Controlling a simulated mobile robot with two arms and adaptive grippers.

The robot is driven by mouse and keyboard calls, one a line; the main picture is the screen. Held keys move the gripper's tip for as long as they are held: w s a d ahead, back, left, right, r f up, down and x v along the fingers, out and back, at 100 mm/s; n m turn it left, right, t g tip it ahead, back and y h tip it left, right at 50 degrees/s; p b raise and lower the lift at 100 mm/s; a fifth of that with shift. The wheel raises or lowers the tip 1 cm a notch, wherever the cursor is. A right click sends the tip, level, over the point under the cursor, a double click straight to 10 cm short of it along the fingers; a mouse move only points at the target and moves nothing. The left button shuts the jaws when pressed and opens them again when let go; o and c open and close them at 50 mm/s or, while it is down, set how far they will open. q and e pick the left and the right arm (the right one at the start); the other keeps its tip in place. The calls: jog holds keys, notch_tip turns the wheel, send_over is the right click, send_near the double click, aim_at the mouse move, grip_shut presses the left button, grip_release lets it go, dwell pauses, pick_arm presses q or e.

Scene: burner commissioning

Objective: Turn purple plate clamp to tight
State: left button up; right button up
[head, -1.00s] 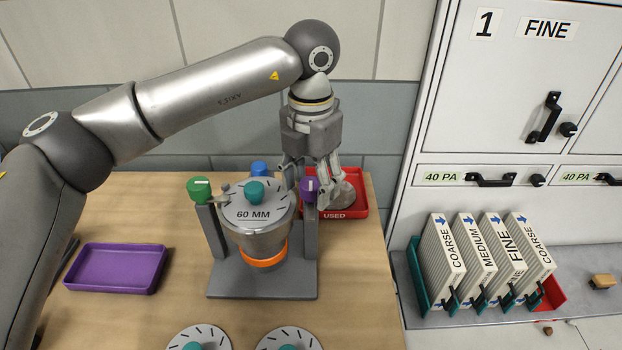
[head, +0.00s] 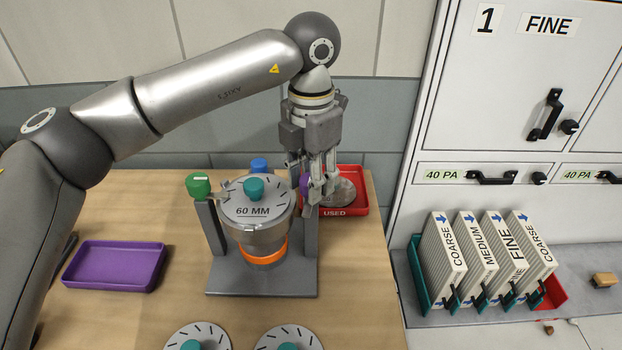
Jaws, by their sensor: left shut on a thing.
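The purple plate clamp (head: 304,182) is a small knob on top of the right post of the grey stand. My left gripper (head: 318,190) comes down from above and is shut on this knob; its fingers hide most of it. The stand (head: 265,281) holds a metal burner cup with a round plate marked 60 MM (head: 253,204) and a teal centre knob on top. A green clamp knob (head: 198,186) tops the left post. A blue knob (head: 259,166) shows behind the plate. My right gripper is not in view.
A red tray marked USED (head: 352,207) stands behind the right post with a grey round thing in it. A purple tray (head: 115,266) lies at left. Two dial plates (head: 289,338) lie at the front edge. A white cabinet and a filter rack (head: 423,292) stand at right.

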pick_arm(q)
jog(key=m+b, duration=0.1)
jog(key=m, duration=0.2)
jog(key=shift+m, duration=0.4)
jog(key=m, duration=0.3)
jog(key=shift+m+b, duration=0.3)
jog(key=shift+b, duration=0.05)
jog(key=m, duration=0.4)
jog(key=shift+m, duration=2.5)
jog(key=o, duration=1)
jog(key=shift+r, duration=0.2)
notch_tip(320, 180, up, 12)
jog(key=shift+f, duration=0.2)
